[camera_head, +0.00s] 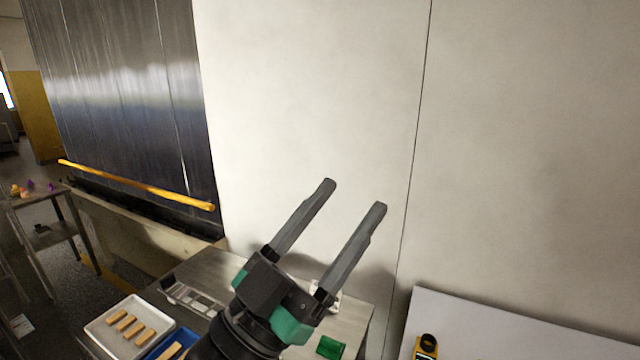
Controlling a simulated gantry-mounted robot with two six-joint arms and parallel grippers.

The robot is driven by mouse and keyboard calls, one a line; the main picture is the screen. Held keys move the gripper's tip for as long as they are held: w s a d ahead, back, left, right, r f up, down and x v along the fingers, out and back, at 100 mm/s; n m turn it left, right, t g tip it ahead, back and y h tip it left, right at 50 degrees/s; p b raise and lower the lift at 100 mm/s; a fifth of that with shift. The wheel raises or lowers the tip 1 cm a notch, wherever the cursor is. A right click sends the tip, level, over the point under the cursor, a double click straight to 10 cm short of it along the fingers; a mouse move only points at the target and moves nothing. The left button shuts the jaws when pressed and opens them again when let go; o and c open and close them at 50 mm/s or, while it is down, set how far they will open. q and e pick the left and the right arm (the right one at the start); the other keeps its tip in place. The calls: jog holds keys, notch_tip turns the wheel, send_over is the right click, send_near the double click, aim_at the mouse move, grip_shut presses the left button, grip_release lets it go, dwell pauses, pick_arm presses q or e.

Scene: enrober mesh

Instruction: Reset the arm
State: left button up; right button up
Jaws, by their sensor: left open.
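My left gripper (356,194) is in the camera_head view, at the lower middle. Its two long grey fingers stand apart and point up and to the right. Nothing is between them. The gripper is in front of the pale wall and over the metal table (214,268), touching nothing that I can see. Its body hides part of the table. My right gripper does not show.
A white tray (105,338) with several tan bars and a blue tray (187,336) are at the lower left. A green object (331,347) lies right of the arm. A yellow and black device (427,346) is at the lower right. A yellow bar (135,185) crosses the dark panel.

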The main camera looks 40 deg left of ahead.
pick_arm(q)
jog(key=s+d+r+n+t, duration=0.2)
jog(key=s+r+t, duration=0.1)
jog(key=s+r, duration=0.4)
notch_tip(320, 180, up, 23)
jog(key=w+p, duration=0.1)
jog(key=p, duration=2.1)
jog(key=shift+w+g+p, duration=0.3)
jog(key=shift+p, duration=0.05)
